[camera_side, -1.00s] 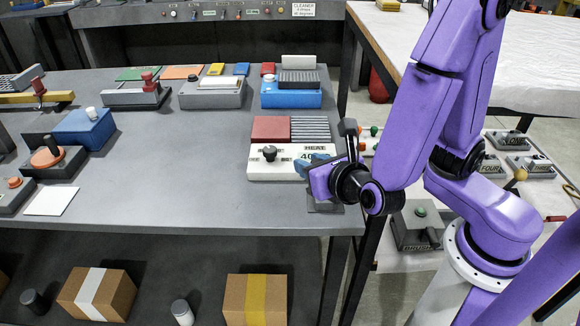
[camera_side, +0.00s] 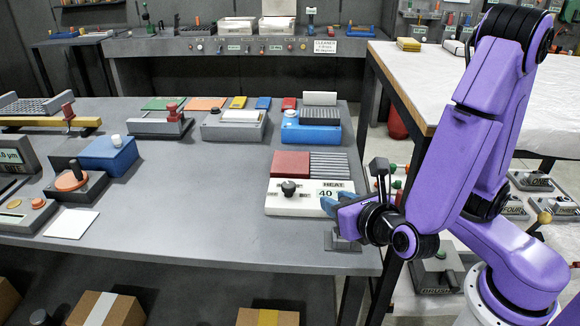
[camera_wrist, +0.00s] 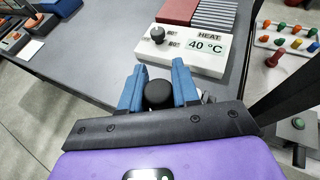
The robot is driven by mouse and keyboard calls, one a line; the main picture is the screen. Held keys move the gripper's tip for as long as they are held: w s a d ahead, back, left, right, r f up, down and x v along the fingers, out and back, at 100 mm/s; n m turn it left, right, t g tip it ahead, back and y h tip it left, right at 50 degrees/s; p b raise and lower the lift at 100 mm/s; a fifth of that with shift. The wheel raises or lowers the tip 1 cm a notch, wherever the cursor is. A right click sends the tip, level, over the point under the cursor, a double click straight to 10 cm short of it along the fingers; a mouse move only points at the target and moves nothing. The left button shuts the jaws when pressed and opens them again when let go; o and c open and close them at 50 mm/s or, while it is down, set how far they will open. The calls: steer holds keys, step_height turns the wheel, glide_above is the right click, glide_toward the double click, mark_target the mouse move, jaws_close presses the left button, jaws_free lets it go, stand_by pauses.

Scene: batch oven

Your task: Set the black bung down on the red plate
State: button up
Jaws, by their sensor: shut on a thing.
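The black bung (camera_wrist: 158,93) sits between the blue fingers of my gripper (camera_wrist: 158,90) in the wrist view, and the jaws are shut on it. In the side view, my gripper (camera_side: 338,203) is beside the right front of the white heater box, over the bench's right front corner. The bung cannot be made out there. The red plate (camera_side: 290,163) is a flat square at the back left of the heater box's top. It also shows at the top of the wrist view (camera_wrist: 177,11), ahead of my gripper and apart from the bung.
The white heater box (camera_side: 305,199) has a black knob (camera_side: 289,188) and a 40 °C display. A ribbed grey plate (camera_side: 329,164) lies right of the red one. A blue box (camera_side: 311,132) stands behind.

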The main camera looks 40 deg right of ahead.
steer(key=w+a+f+m+h, duration=0.1)
steer(key=w+a+f+h, duration=0.1)
steer(key=w, duration=0.8)
steer(key=m+g+h, duration=0.2)
steer(key=m, duration=0.1)
glide_above(290, 158)
steer(key=shift+s, duration=0.1)
steer(key=shift+f, duration=0.1)
steer(key=shift+f, duration=3.3)
steer(key=shift+f, duration=0.65)
